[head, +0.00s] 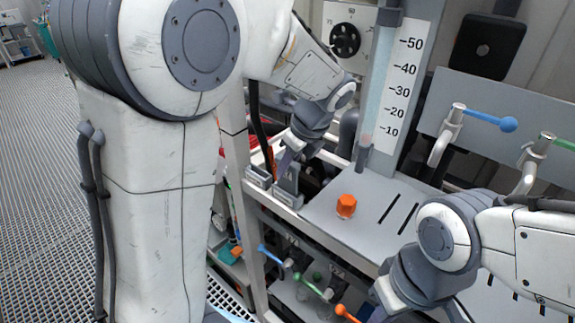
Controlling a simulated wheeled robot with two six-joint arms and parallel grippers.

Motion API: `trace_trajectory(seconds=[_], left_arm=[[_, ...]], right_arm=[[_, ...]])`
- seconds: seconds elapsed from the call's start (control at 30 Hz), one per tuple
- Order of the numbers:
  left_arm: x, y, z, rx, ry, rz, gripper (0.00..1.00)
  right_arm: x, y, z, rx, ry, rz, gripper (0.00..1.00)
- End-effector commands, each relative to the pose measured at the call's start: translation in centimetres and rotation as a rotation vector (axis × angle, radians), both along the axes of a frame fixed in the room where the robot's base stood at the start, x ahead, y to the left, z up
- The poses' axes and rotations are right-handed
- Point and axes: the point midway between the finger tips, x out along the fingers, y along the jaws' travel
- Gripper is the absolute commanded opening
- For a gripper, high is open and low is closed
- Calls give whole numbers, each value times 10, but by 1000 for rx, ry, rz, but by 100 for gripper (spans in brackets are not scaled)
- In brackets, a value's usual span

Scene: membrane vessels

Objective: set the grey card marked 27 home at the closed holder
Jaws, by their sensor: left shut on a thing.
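My left gripper (284,163) reaches down to the front rail of the rack, in the middle of the head view. It is shut on a thin grey piece, which I take to be the card; its number cannot be read and the gripper hides most of it. Just below stands a grey upright holder (287,190) with a small mark on it. A second, lower grey holder (258,177) sits to its left on the same rail. I cannot tell which is the closed one, or whether the card touches either. My right gripper is at the lower right, its fingertips out of sight.
An orange knob (345,206) stands on the slotted grey panel (365,222) right of the holders. Behind are a scaled column (399,90), a dial (345,39) and blue (490,117) and green-handled valves. More coloured levers sit below the panel.

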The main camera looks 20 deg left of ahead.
Motion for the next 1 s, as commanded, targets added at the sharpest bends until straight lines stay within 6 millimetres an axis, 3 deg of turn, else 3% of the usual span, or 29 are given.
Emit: trace_trajectory(seconds=[0.33,1.0], left_arm=[[0,0,-24,0,0,0,0],[0,0,-33,0,0,0,0]], right_arm=[[0,0,-24,0,0,-4,0],[0,0,-25,0,0,-4,0]])
